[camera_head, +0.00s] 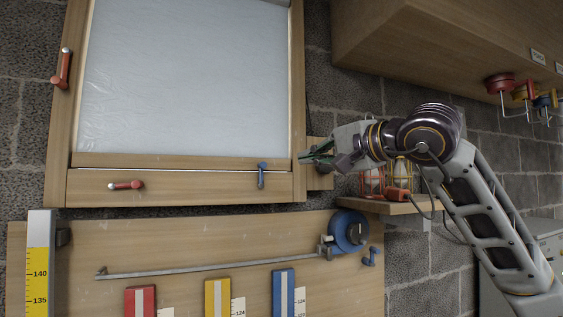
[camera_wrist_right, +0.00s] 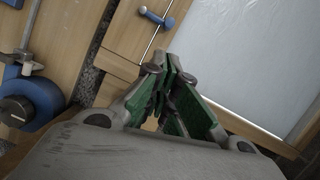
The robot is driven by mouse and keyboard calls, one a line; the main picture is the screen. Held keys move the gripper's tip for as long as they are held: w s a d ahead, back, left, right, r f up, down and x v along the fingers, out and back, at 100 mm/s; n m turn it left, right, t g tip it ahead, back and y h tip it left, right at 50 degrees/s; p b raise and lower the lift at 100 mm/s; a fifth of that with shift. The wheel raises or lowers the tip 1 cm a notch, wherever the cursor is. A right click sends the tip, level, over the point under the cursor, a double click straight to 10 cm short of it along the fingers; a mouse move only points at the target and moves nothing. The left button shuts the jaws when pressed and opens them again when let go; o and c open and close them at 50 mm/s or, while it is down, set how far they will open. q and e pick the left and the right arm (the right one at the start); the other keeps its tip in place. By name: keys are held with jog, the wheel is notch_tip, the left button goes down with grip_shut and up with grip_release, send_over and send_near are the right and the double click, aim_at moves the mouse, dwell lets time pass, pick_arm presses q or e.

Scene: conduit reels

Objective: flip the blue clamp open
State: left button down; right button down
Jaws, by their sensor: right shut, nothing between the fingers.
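A small blue clamp lever (camera_head: 261,175) stands crosswise to the lower wooden rail of the framed panel, at the right end of a thin metal rod. It also shows at the top of the right wrist view (camera_wrist_right: 157,19). My right gripper (camera_head: 308,158) is in front of the frame's lower right corner, to the right of the blue clamp and apart from it. Its green-padded fingers (camera_wrist_right: 166,72) are shut and empty. My left gripper is in neither view.
Red levers (camera_head: 126,185) (camera_head: 62,69) sit on the frame. Below, a board (camera_head: 180,245) carries a blue reel (camera_head: 350,231), a smaller blue knob (camera_head: 370,256) and a metal bar (camera_head: 190,268). A small shelf (camera_head: 390,207) is on the right, under a wooden cabinet (camera_head: 450,40).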

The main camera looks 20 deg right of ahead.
aim_at(262, 174)
jog(key=shift+s+d+r+h, duration=0.15)
jog(key=shift+d+r+h, duration=0.2)
jog(key=shift+d, duration=0.2)
jog(key=shift+s+d+r+h, duration=0.15)
jog(key=shift+d+r+h, duration=0.2)
jog(key=shift+d, duration=0.2)
jog(key=p+x, duration=0.1)
jog(key=x, duration=0.2)
jog(key=a+p+x, duration=0.1)
jog(key=x, duration=0.3)
jog(key=a+p+x, duration=0.1)
jog(key=x, duration=0.2)
jog(key=shift+a, duration=0.1)
jog(key=shift+a+f+p, duration=0.3)
jog(key=shift+a+f, duration=0.05)
jog(key=shift+a, duration=0.55)
jog(key=shift+s+r, duration=0.1)
jog(key=shift+s, duration=0.1)
